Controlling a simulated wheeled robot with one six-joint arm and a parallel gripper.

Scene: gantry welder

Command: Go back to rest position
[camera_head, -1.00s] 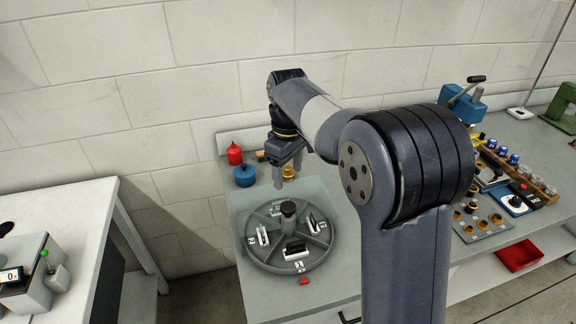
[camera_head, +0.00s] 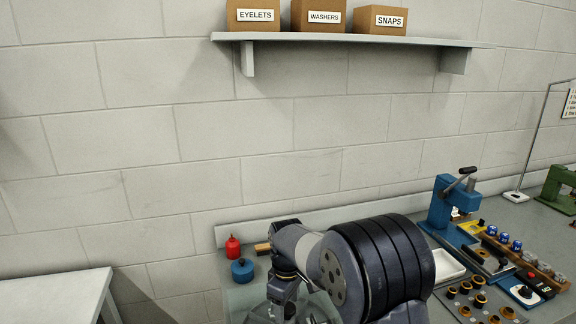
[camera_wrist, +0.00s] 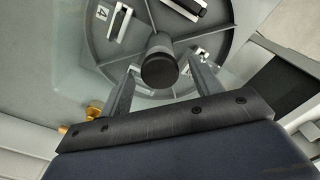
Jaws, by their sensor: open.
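My gripper shows in the wrist view (camera_wrist: 163,95) with its two fingers apart and nothing between them. It is over a round grey turntable (camera_wrist: 225,50) with a black central knob (camera_wrist: 159,70) and numbered white-and-black fixtures (camera_wrist: 118,20). In the head view my arm is folded low at the bottom middle, and my gripper (camera_head: 283,308) is near the bottom edge, partly cut off. The turntable is mostly hidden there behind my arm and the frame edge.
A blue press (camera_head: 447,205), a white tray (camera_head: 447,266) and a wooden rack (camera_head: 520,258) are at right. A shelf (camera_head: 350,40) with labelled boxes is on the wall.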

